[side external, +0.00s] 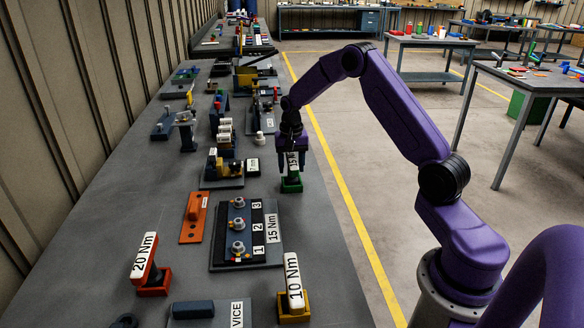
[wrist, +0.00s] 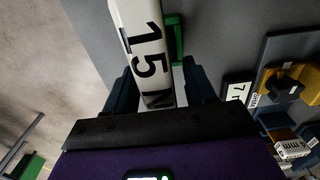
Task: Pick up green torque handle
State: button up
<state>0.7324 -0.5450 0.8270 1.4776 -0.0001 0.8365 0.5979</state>
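The green torque handle shows as an upright bar with a white "15 N..." label (wrist: 145,50) in the wrist view; part of the label also shows in the side view (side external: 292,163). It stands in a green holder (side external: 291,186) on the bench, and some green (wrist: 177,40) shows beside the bar in the wrist view. My gripper (wrist: 160,85) has its fingers on either side of the bar. A narrow strip shows between the bar and the right finger, so the fingers look open around it. The gripper hides the upper part in the side view.
A 10 Nm handle (side external: 293,281) stands in a yellow holder and a 20 Nm handle (side external: 144,257) in an orange one. A 15 Nm plate with several bolts (side external: 238,228) lies in front. The aisle floor right is clear.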

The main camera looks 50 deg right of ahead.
grip_shut()
jog(key=shift+r, duration=0.1)
